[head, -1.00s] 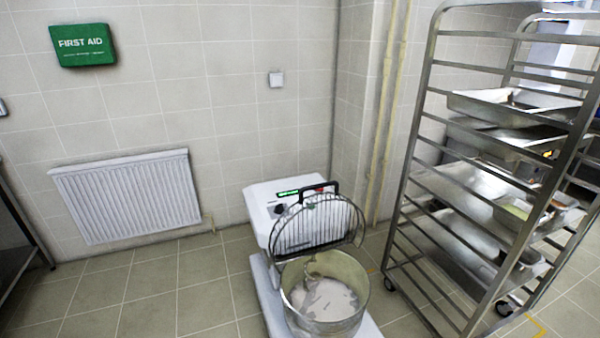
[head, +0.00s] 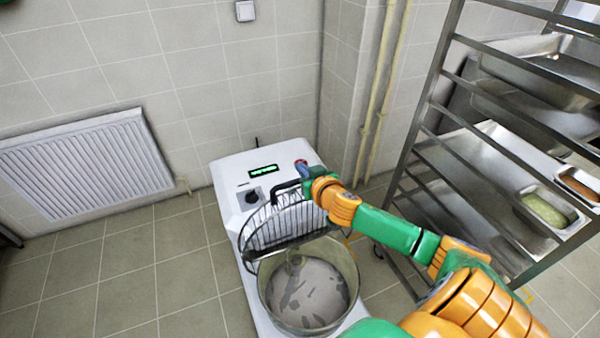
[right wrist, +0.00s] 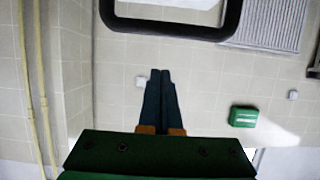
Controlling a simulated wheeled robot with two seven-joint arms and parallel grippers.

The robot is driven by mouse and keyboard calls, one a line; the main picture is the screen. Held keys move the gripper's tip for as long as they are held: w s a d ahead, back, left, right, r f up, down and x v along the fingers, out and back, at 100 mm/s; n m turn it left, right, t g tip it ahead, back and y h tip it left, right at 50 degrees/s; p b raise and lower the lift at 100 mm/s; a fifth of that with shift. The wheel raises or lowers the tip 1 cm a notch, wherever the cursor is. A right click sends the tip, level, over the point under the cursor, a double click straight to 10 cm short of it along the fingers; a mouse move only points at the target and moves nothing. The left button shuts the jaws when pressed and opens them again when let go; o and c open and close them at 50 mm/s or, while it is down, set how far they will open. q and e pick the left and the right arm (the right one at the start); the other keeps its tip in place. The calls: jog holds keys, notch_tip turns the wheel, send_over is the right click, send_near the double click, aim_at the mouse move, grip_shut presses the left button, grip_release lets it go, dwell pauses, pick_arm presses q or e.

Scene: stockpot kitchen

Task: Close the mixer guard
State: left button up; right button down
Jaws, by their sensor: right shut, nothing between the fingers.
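The mixer guard (head: 272,225) is a wire half-round cage with a black handle (head: 284,187) at its top. It stands raised behind the steel bowl (head: 352,279) of the white mixer (head: 228,180), and the bowl's mouth is uncovered. My right gripper (head: 302,169) is at the handle's right end, partly hidden by my wrist. In the right wrist view its dark fingers (right wrist: 160,72) are shut together and empty. The handle (right wrist: 170,32) shows there as a dark loop above the fingertips, apart from them in the picture. My left gripper is out of view.
A steel tray rack (head: 417,140) stands close on the right, beside my right arm. A white radiator (head: 85,165) is on the wall at the left. The floor left of the mixer is clear. The bowl holds pale powdery contents (head: 308,290).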

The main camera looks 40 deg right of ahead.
jog(key=x, duration=0.6)
jog(key=s, duration=0.1)
jog(key=s+f, duration=0.2)
jog(key=s, duration=0.1)
jog(key=shift+s+a+p, duration=0.1)
jog(key=shift+a+p, duration=0.25)
jog(key=shift+a, duration=0.05)
jog(key=shift+d+f, duration=0.1)
jog(key=shift+f, duration=0.05)
jog(key=shift+w+f, duration=0.1)
jog(key=shift+w, duration=0.1)
